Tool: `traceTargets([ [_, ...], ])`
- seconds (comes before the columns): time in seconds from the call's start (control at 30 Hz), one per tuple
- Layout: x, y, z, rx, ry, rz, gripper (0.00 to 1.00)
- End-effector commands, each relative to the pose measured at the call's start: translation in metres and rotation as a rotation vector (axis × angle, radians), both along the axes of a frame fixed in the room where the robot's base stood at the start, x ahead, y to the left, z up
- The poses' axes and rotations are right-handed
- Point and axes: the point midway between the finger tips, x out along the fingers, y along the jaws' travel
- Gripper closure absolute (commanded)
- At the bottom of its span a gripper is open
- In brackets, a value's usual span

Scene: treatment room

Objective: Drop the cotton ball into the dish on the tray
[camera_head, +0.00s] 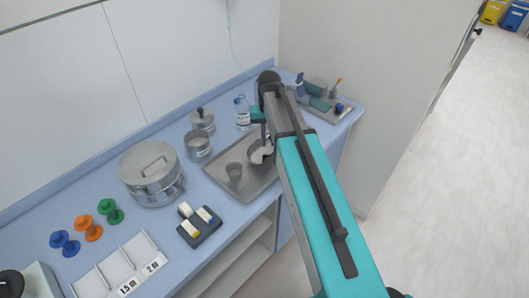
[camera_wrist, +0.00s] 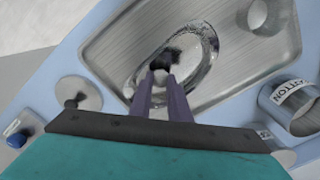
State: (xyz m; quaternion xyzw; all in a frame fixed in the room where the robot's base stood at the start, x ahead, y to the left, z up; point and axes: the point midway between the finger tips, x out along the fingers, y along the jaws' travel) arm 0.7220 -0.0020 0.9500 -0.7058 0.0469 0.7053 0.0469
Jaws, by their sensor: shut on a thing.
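The metal tray (camera_head: 262,190) lies on the blue counter. A dark patch, perhaps a shadow, lies in the dish beyond the tips. I cannot tell the exact height above the dish.
A metal cup (camera_head: 234,172) stands on the tray. An open jar marked COTTON (camera_wrist: 292,105) is beside the tray. A knobbed lid (camera_wrist: 78,98) lies on the other side.

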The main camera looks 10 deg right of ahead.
Motion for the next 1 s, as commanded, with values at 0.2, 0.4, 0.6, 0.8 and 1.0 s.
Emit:
traceTargets([
  [0.2, 0.000, 0.000, 0.000, 0.000, 0.000, 0.000, 0.79],
  [0.4, 0.000, -0.001, 0.000, 0.000, 0.000, -0.001, 0.62],
  [0.6, 0.000, -0.001, 0.001, 0.000, 0.000, -0.001, 0.62],
  [0.8, 0.000, -0.001, 0.008, 0.000, 0.000, -0.001, 0.62],
  [1.0, 0.000, -0.001, 0.026, 0.000, 0.000, -0.001, 0.62],
])
